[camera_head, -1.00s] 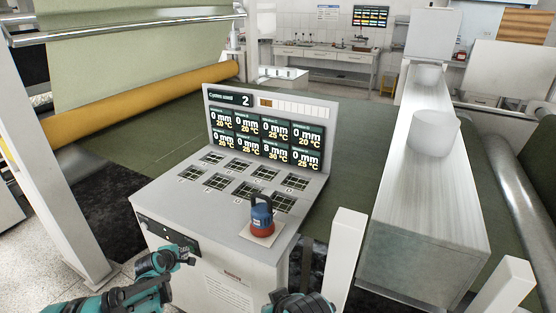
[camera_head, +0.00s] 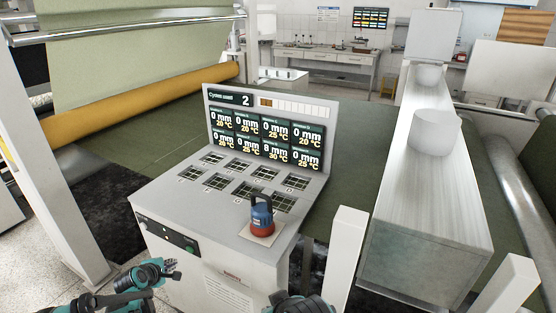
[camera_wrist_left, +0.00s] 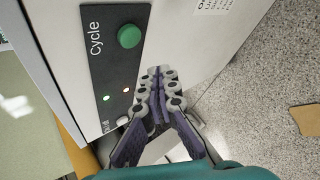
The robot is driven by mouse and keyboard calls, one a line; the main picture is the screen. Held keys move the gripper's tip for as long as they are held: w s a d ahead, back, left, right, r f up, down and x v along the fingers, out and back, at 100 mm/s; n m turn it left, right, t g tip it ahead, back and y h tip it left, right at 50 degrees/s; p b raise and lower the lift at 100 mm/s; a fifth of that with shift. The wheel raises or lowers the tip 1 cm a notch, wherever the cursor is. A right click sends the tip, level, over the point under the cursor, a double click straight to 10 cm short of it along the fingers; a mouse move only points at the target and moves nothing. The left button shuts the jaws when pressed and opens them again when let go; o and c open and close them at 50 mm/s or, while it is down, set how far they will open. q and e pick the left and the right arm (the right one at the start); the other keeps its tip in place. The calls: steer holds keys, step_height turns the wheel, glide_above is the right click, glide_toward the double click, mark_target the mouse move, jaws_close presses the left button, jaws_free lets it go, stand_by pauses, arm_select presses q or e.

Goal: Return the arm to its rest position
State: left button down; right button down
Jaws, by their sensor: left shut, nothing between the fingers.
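My left gripper (camera_head: 172,268) is at the lower left of the head view, in front of the control console (camera_head: 215,262) and apart from its front face. In the left wrist view its fingers (camera_wrist_left: 158,92) are closed together with nothing between them. A black panel marked "Cycle" (camera_wrist_left: 100,62) with a green button (camera_wrist_left: 129,37) is on the console front; a green light and a red light glow below the button. The panel (camera_head: 165,235) and green button (camera_head: 190,250) also show in the head view. My right arm shows only in part at the bottom edge; its fingers are not visible.
A blue and red object with a handle (camera_head: 262,216) stands on the console top. White posts (camera_head: 346,255) and a long metal housing (camera_head: 425,200) stand to the right. Speckled floor (camera_head: 30,265) is open at the left.

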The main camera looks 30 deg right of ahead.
stand_by(0.6)
arm_select(q)
steer(key=s+a+r+m+y, duration=0.1)
steer(key=s+a+r+m, duration=0.3)
steer(key=s+r, duration=0.45)
steer(key=s+a+r+m+y, duration=0.1)
steer(key=s+a+r+m, duration=0.3)
steer(key=s+r, duration=0.45)
steer(key=s+a+m+y, duration=0.1)
steer(key=s+a+m, duration=0.2)
steer(key=s, duration=0.7)
steer(key=s+a+f+m+g+y, duration=0.1)
steer(key=s+a+m+y, duration=0.1)
steer(key=s, duration=0.9)
steer(key=a+m, duration=0.1)
steer(key=a, duration=0.1)
steer(key=shift+s+a, duration=0.2)
steer(key=shift+a, duration=0.15)
stand_by(3.0)
